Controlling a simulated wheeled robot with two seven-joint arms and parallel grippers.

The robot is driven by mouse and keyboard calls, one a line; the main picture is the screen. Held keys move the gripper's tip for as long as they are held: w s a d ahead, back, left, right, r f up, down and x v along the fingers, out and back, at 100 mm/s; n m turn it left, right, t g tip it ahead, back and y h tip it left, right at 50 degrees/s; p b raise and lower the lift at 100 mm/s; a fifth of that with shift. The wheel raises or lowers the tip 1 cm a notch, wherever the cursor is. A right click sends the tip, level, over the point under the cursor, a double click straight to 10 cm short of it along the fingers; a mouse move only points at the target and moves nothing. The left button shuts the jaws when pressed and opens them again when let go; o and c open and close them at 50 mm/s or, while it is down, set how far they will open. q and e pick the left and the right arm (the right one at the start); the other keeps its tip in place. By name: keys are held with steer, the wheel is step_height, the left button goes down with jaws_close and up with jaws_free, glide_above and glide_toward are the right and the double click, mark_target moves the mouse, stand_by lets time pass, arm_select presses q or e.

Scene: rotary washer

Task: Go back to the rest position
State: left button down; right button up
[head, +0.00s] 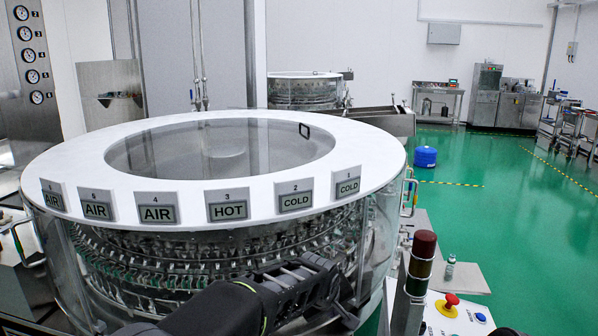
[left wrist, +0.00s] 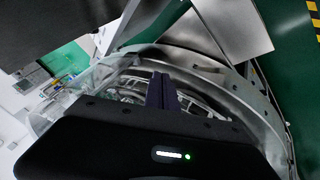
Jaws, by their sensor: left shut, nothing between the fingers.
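The rotary washer (head: 345,165) is a large round machine with a white ring top, a clear window in the middle and labels reading AIR, HOT and COLD. My left gripper (head: 335,290) is in front of its lower right side in the head view, with the arm coming from the bottom edge. In the left wrist view the dark fingers (left wrist: 161,92) are together and empty, with the washer's curved clear wall and metal racks behind them. From these views I cannot tell whether the gripper touches the washer. My right gripper is not in view.
A dark red and green signal lamp (head: 421,262) stands right of my left gripper. Near it is a panel with a red emergency button (head: 450,302) and a blue button (head: 480,317). A blue container (head: 425,157) sits on the green floor, which is largely open at the right.

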arm_select(q)
steer(key=s+a+f+m+g, duration=0.1)
steer(key=s+a+f, duration=0.3)
steer(key=f, duration=0.5)
steer(key=s+a+f+g, duration=0.1)
steer(key=s+a+f, duration=0.3)
steer(key=f, duration=0.5)
steer(key=s+a+f+m+g, duration=0.1)
steer(key=s+a+f+g, duration=0.2)
steer(key=f, duration=0.6)
steer(key=s+a+f, duration=0.1)
steer(key=s+f, duration=0.2)
steer(key=s, duration=0.5)
steer(key=s+a+f+h, duration=0.1)
steer(key=s+f, duration=0.1)
steer(key=s, duration=0.6)
steer(key=s+a+f+g, duration=0.1)
steer(key=s+f, duration=0.2)
steer(key=s, duration=0.6)
steer(key=shift+a+f+m+h, duration=0.25)
steer(key=shift+f+m+h, duration=0.05)
steer(key=shift+m+h, duration=0.1)
